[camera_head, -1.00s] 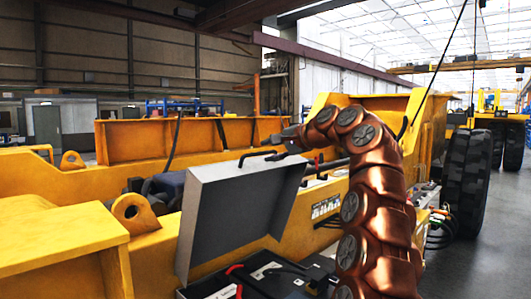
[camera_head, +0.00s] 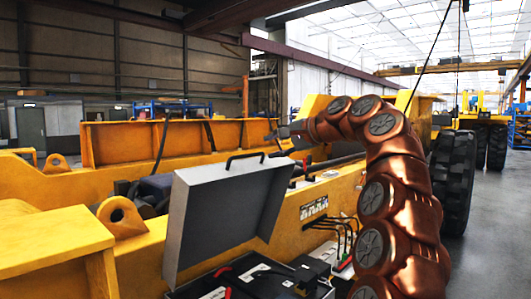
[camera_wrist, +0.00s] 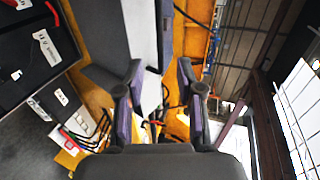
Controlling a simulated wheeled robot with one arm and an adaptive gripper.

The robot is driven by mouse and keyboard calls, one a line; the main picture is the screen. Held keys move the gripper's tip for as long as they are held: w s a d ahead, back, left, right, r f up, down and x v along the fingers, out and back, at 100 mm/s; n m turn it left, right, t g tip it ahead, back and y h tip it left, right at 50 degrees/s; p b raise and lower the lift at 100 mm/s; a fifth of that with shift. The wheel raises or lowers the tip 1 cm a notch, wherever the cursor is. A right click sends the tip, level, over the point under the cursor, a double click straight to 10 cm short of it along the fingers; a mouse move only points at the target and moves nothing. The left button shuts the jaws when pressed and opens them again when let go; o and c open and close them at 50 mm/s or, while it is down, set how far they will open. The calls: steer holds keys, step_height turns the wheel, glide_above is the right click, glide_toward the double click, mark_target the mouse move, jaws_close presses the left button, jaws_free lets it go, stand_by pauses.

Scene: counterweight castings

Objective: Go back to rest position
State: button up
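My copper-coloured arm rises at the right of the head view and bends left. Its end, my gripper (camera_head: 287,130), is held in the air above and just behind the lid of a grey case. In the wrist view my gripper (camera_wrist: 164,75) shows two fingers spread apart with nothing between them. The open grey case has its lid (camera_head: 225,215) standing up with a black handle (camera_head: 245,157). The case base (camera_head: 262,282) holds dark foam with tools. In the wrist view the case base (camera_wrist: 20,60) lies at the upper left.
A yellow machine frame (camera_head: 180,142) with lifting lugs (camera_head: 120,217) surrounds the case. Cables (camera_head: 335,230) hang beside a labelled panel on the right. A large black tyre (camera_head: 453,180) stands further right. The grey floor (camera_head: 495,220) at the right is clear.

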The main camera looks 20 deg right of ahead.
steer(key=s+a+f+n+g+h+b, duration=0.1)
steer(key=s+a+f+n+g, duration=0.3)
steer(key=s+a+f, duration=0.6)
steer(key=s+a+f+n+g, duration=0.35)
steer(key=s+a+f, duration=0.35)
steer(key=f, duration=0.6)
steer(key=s+d+f+n+g+h, duration=0.2)
steer(key=s+d+f+g, duration=0.1)
steer(key=s+f, duration=0.8)
steer(key=s+d+f+n+g+h, duration=0.3)
steer(key=s+f, duration=0.9)
steer(key=s, duration=0.9)
steer(key=shift+d+g+h+b, duration=0.3)
steer(key=shift+d+g+b, duration=0.15)
steer(key=shift+d, duration=0.05)
steer(key=shift+s, duration=0.1)
steer(key=shift+c, duration=0.2)
